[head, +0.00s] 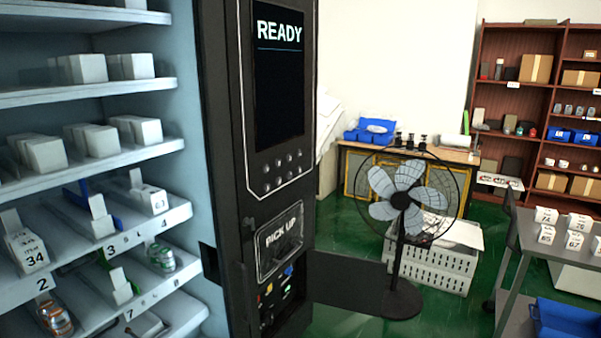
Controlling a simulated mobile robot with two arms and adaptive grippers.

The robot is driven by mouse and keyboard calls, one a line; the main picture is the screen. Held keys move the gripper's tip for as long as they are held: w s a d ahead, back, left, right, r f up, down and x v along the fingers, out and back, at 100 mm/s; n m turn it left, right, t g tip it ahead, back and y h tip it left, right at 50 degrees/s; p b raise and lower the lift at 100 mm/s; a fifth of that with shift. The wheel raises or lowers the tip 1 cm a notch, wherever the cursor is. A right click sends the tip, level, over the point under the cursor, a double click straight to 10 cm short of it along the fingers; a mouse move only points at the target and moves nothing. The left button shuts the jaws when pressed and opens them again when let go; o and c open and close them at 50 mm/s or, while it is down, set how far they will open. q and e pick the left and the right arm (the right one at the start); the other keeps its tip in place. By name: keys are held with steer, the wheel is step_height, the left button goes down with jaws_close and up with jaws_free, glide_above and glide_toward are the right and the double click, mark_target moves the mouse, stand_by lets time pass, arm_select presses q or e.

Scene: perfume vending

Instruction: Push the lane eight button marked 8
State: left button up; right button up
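The black vending machine front (222,150) fills the centre left. Its screen (279,85) reads READY. Below the screen are two rows of small round buttons (279,172); their marks are too small to read, so I cannot tell which one is marked 8. The pick-up flap (279,240) sits under the buttons and looks closed. At the left, the machine's shelves hold white boxes (40,152), and the lower shelf edges carry lane numbers, including 2, 3, 4 and 7. Neither of my grippers shows in the head view.
A dark panel (345,282) juts out low beside an open compartment (280,290) with coloured parts. A standing fan (400,200) is right of the machine, before a white crate (430,262). A grey table (532,240) with numbered boxes and a blue bin (565,318) stand right.

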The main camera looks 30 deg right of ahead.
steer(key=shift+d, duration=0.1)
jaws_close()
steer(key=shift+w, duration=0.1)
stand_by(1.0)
